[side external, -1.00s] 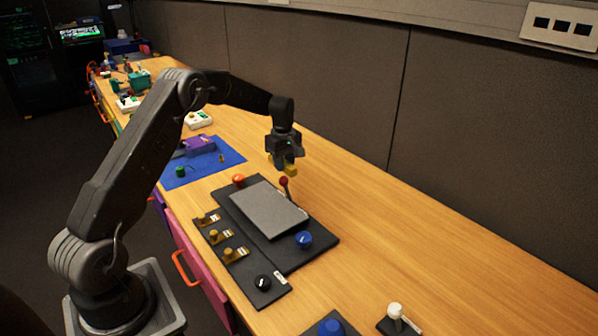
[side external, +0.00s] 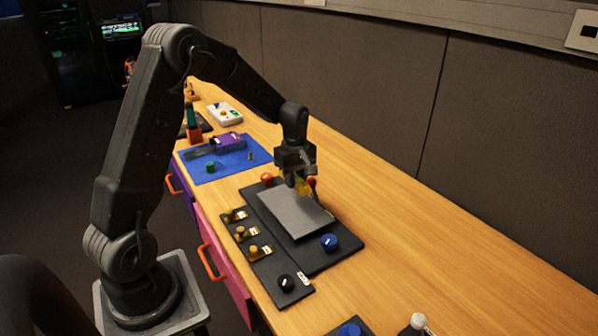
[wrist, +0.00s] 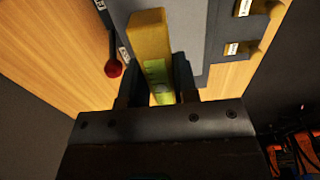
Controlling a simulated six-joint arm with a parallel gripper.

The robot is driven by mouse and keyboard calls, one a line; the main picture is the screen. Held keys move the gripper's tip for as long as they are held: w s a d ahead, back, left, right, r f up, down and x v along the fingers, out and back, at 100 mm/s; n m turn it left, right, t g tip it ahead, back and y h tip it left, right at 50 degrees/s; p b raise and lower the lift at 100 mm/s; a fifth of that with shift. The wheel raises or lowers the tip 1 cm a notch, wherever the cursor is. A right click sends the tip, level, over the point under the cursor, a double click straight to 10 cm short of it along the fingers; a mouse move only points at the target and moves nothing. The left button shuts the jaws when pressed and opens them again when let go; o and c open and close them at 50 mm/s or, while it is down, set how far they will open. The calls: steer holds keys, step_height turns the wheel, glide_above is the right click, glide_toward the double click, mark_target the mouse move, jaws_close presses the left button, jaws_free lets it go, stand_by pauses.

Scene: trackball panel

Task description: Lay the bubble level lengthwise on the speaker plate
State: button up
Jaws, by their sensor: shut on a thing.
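The bubble level is a yellow bar with a green vial; in the wrist view the bubble level (wrist: 152,45) sticks out from between my fingers. My gripper (wrist: 157,85) is shut on it. In the side view my gripper (side external: 298,179) is over the far part of the speaker plate, and the yellow level (side external: 303,187) shows below the jaws. The speaker plate is a flat grey slab (side external: 287,215) on a dark panel. I cannot tell whether the level touches the plate.
A red-knobbed lever (wrist: 114,68) stands close beside the plate. A blue knob (side external: 329,242), an orange button (side external: 267,179), a black knob (side external: 286,283) and brass switches (side external: 241,234) surround the plate. A blue mat (side external: 228,165) lies farther back. Bare wood lies right of the panel.

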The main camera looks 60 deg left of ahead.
mark_target(296, 208)
steer(key=shift+f, duration=3.7)
steer(key=o, duration=1)
steer(key=shift+o, duration=0.2)
step_height(296, 208, up, 14)
steer(key=shift+f, duration=0.1)
steer(key=s+d+r+m+t, duration=0.2)
steer(key=s+d+r+m, duration=0.25)
steer(key=d+r, duration=0.25)
steer(key=s+d+r+m+t, duration=0.1)
steer(key=s+d+r+m, duration=0.1)
steer(key=s+d+m, duration=0.4)
steer(key=s+d+r+m+t, duration=0.1)
steer(key=s+d+m+t, duration=0.1)
steer(key=s+d+m, duration=0.4)
steer(key=s+m, duration=0.1)
steer(key=s, duration=0.3)
steer(key=shift+s+r+t, duration=0.3)
steer(key=shift+s+r, duration=0.05)
steer(key=shift+r, duration=0.05)
